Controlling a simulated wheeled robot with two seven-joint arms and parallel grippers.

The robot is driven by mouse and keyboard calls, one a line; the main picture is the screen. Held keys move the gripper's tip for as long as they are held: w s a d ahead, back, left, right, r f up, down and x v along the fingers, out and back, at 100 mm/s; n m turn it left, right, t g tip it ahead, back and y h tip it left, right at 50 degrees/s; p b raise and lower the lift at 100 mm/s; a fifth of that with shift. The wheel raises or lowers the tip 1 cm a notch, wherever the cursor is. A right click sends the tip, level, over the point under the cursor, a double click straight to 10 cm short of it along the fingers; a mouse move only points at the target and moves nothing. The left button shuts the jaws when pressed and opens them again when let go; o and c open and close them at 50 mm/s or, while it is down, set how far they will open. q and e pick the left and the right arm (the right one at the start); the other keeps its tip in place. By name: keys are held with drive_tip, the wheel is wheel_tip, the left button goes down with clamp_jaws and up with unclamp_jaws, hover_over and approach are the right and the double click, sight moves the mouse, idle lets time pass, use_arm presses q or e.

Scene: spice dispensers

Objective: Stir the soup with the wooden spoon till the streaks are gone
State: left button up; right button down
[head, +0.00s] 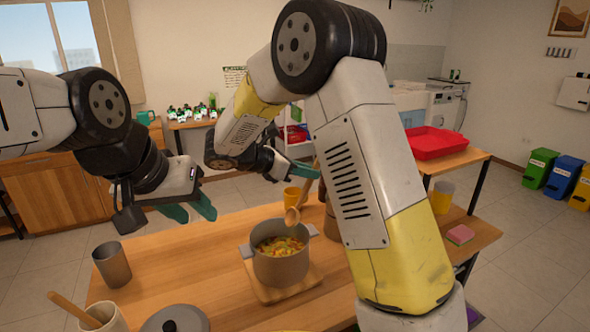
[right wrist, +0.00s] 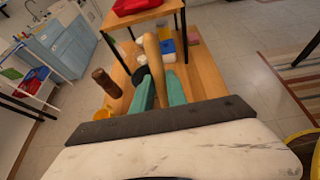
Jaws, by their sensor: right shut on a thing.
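The grey soup pot (head: 281,268) stands on a wooden board on the table. The soup (head: 279,246) in it shows orange, yellow and green bits; I cannot make out streaks. My right gripper (head: 308,171) is shut on the wooden spoon (head: 292,216), beyond and above the pot. The spoon hangs bowl down, its bowl showing just above the pot's far rim, clear of the soup. In the right wrist view the spoon's handle (right wrist: 153,56) stands between the teal fingers. My left gripper (head: 190,212) is open and empty, left of the pot above the table's far edge.
A grey cup (head: 112,265), a crock with a wooden handle (head: 101,318) and a dark lid (head: 175,320) are at the left front. A yellow mug (head: 291,197) stands behind the pot. A pink sponge (head: 460,234) lies right. A red tray (head: 435,143) sits on another table.

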sight(291, 216)
drive_tip(key=shift+w+d+f, duration=0.15)
drive_tip(key=shift+d+f, duration=0.1)
drive_tip(key=shift+d, duration=0.2)
drive_tip(key=shift+f, duration=0.3)
drive_tip(key=shift+s+a+f, duration=0.35)
drive_tip(key=shift+a+f, duration=0.55)
drive_tip(key=shift+f, duration=1.05)
drive_tip(key=shift+s+a+f, duration=0.4)
drive_tip(key=shift+a+f, duration=0.45)
drive_tip(key=shift+f, duration=1.15)
drive_tip(key=shift+s+a+f, duration=0.35)
drive_tip(key=shift+a+f, duration=0.55)
drive_tip(key=shift+f, duration=1.05)
drive_tip(key=shift+a, duration=0.15)
